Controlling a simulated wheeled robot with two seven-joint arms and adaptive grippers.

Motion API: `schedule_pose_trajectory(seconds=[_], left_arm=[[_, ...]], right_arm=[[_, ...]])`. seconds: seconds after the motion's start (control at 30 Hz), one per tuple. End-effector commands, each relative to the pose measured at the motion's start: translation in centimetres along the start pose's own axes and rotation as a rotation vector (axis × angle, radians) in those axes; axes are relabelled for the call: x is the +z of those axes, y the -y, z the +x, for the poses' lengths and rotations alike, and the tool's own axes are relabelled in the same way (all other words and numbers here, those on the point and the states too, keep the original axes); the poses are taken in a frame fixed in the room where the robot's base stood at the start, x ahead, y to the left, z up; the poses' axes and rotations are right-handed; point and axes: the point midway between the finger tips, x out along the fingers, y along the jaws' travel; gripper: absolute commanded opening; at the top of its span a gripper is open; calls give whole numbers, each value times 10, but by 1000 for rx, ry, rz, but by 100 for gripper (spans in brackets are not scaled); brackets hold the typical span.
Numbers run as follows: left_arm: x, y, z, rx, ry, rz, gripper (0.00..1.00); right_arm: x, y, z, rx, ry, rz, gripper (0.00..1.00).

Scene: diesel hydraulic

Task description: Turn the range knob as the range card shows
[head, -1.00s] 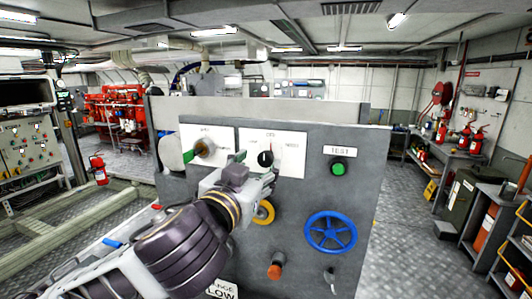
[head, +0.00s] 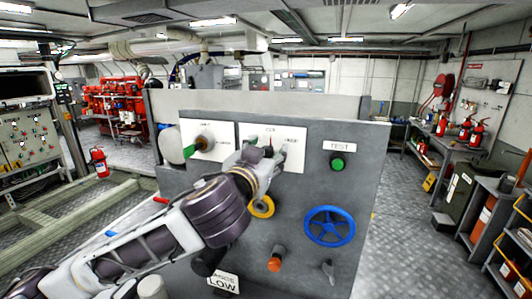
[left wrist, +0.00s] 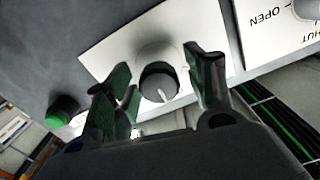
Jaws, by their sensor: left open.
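The range card (head: 223,283) is low on the grey panel in the head view and reads LOW; its top line is partly hidden, with "ANGE" showing. A round dark knob (left wrist: 158,82) with a white pointer line sits on a white plate (left wrist: 110,45) in the left wrist view, and the line points to the bottom of that picture. My left gripper (head: 268,157) is in front of this knob and hides it in the head view. In the left wrist view my left gripper (left wrist: 163,75) is open, with its fingers on either side of the knob. Contact cannot be told. My right gripper is out of view.
A plate marked OPEN (left wrist: 262,18) is close by in the wrist view.

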Motion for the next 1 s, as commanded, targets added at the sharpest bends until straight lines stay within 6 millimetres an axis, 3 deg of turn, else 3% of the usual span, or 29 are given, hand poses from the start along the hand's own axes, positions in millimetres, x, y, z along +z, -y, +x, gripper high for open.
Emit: schedule_pose_trajectory(seconds=[0.17, 0.53, 1.0], left_arm=[[0, 0, 0, 0, 0, 0, 55], [0, 0, 0, 0, 0, 0, 8], [1, 0, 0, 1, 0, -58, 8]], right_arm=[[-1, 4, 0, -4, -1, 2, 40], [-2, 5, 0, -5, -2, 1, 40], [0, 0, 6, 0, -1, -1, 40]])
